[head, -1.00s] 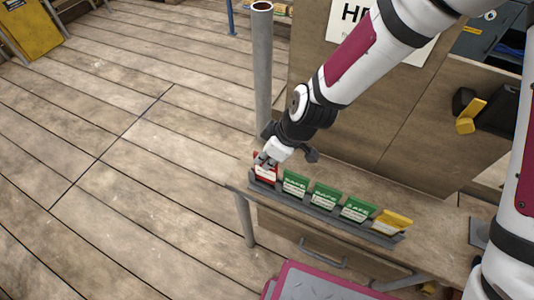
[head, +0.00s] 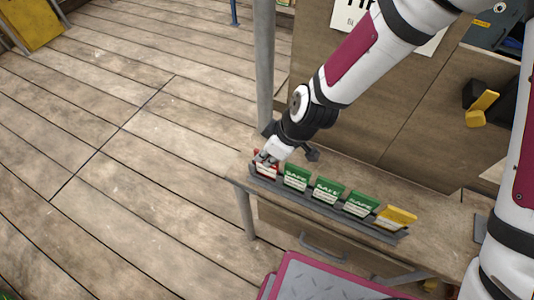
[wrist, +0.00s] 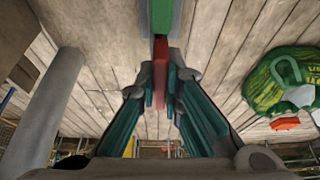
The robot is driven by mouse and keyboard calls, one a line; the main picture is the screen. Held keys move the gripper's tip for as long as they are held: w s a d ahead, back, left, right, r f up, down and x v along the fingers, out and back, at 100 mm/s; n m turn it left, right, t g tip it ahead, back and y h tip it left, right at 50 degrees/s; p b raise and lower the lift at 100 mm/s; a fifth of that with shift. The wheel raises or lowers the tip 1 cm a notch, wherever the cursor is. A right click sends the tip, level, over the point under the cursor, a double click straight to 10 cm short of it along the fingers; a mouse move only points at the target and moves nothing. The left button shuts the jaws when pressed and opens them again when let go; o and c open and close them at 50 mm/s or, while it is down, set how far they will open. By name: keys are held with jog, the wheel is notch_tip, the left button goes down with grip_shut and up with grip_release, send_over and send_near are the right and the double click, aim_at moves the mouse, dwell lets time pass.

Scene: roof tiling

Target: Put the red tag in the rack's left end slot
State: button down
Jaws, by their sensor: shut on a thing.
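The red tag (head: 266,170) is upright at the left end of the grey rack (head: 322,208), in line with the other tags. My gripper (head: 266,157) is over it from above, shut on its upper part. In the wrist view the red tag (wrist: 160,50) shows edge-on between my gripper's fingers (wrist: 160,88). The tag's lower edge is hard to make out, so I cannot tell how deep it sits in the left end slot.
Three green tags (head: 328,190) and a yellow tag (head: 397,217) stand in the rack to the right. The rack lies along the front of a wooden bench (head: 440,220). A grey post (head: 264,70) rises just behind my gripper. Open plank floor lies left.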

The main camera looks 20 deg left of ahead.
jog(key=c, duration=1.7)
grip_release()
jog(key=shift+o, duration=0.2)
jog(key=v, duration=1.2)
jog(key=w+d+r+m+t+h, duration=0.1)
jog(key=d+r+m+h, duration=0.1)
jog(key=d+r+m, duration=0.5)
jog(key=d+r+m+t+h, duration=0.15)
jog(key=d+r, duration=0.25)
jog(key=d, duration=0.7)
jog(key=s+d+r+m+t, duration=0.2)
jog(key=s+d+r+m, duration=0.6)
jog(key=s+d, duration=0.2)
jog(key=shift+d+r+m+h, duration=0.25)
jog(key=shift+d+m+h, duration=0.15)
jog(key=shift+d, duration=0.6)
